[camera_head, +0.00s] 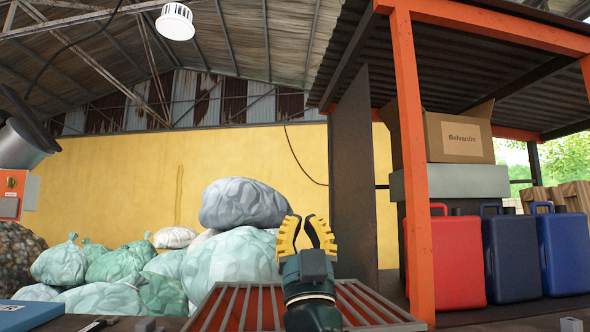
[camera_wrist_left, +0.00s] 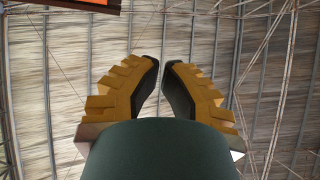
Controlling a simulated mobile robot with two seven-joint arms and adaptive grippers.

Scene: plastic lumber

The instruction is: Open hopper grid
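The hopper grid (camera_head: 262,305) is a rack of grey bars over a reddish-orange interior, at the bottom middle of the head view. Its lower part is cut off by the picture edge. My left gripper (camera_head: 307,222) stands in front of the grid's middle and points upward, hiding some bars. Its yellow, dark-padded fingers are apart with nothing between them. In the left wrist view the gripper (camera_wrist_left: 161,66) shows a narrow gap between its fingertips, with only the roof behind. I cannot tell whether it touches the grid. My right gripper is in neither view.
Filled sacks (camera_head: 235,255) are piled behind the grid on the left. An orange post (camera_head: 411,165) stands close on the right. Beyond it are a red canister (camera_head: 457,258), blue canisters (camera_head: 510,255) and a cardboard box (camera_head: 455,138). A blue object (camera_head: 28,314) lies at the lower left.

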